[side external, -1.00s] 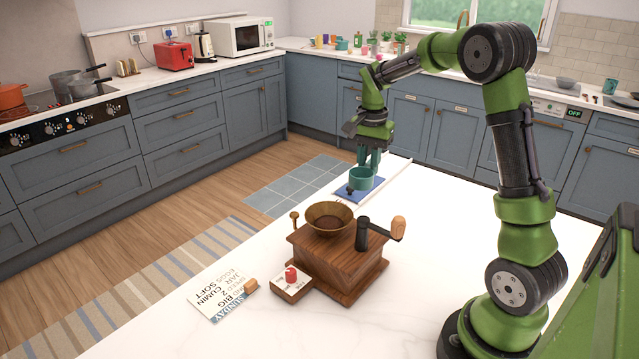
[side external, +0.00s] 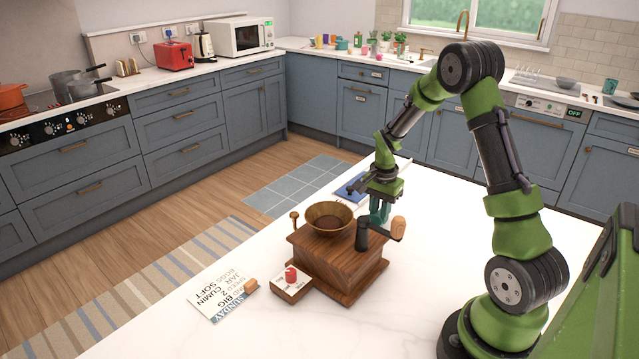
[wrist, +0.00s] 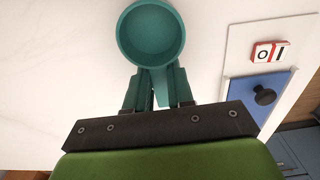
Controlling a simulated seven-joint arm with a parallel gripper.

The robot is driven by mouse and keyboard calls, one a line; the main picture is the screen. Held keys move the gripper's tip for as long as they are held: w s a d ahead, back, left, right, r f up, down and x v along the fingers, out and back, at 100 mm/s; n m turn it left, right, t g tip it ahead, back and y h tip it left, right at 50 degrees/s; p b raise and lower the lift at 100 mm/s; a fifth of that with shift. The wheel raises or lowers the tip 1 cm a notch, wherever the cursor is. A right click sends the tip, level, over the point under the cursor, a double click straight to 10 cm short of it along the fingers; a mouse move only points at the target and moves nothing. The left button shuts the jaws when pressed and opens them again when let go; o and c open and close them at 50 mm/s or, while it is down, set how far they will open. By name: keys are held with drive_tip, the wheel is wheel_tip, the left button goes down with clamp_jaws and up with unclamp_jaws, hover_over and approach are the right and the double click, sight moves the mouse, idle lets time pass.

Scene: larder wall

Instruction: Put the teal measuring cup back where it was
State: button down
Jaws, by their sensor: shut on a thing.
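The teal measuring cup (wrist: 152,36) shows in the wrist view, seen from above with its round opening toward the camera; it looks empty. My gripper (wrist: 154,84) is shut on its handle, and its fingers are teal too. In the side view my gripper (side external: 380,210) points down just behind the grinder's crank. There the cup cannot be clearly told from the fingers, and the crank hides part of that area. Whether the cup touches the counter is unclear.
A wooden grinder (side external: 335,260) with a brass-coloured bowl (side external: 329,218) and crank (side external: 380,235) stands close in front. A blue panel (wrist: 262,100) with a black knob lies right in the wrist view, beside a red-and-white counter (wrist: 269,52). A printed card (side external: 222,291) lies front left. White worktop (side external: 470,205) is clear rightward.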

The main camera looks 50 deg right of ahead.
sight(379, 214)
drive_tip(key=shift+f, duration=0.15)
drive_tip(key=c, duration=1)
unclamp_jaws()
wheel_tip(379, 214, up, 12)
drive_tip(key=s+a+r+n+t, duration=0.1)
drive_tip(key=a+r+n+t, duration=0.1)
drive_tip(key=a+r+n, duration=0.3)
drive_tip(key=s+a+r+n+t, duration=0.1)
drive_tip(key=a+r, duration=0.3)
drive_tip(key=a, duration=0.4)
drive_tip(key=s+a+n+t, duration=0.1)
drive_tip(key=s+a+n, duration=0.1)
drive_tip(key=s+a, duration=0.1)
drive_tip(key=s+a+r+n+t+y, duration=0.1)
drive_tip(key=s+a+n, duration=0.2)
drive_tip(key=a, duration=0.2)
drive_tip(key=s+a+r+n+t+y, duration=0.1)
drive_tip(key=s+a+n+t, duration=0.1)
drive_tip(key=s+a+n, duration=0.1)
drive_tip(key=shift+s+a+r, duration=0.2)
drive_tip(key=shift+s+a, duration=0.05)
drive_tip(key=shift+a, duration=0.45)
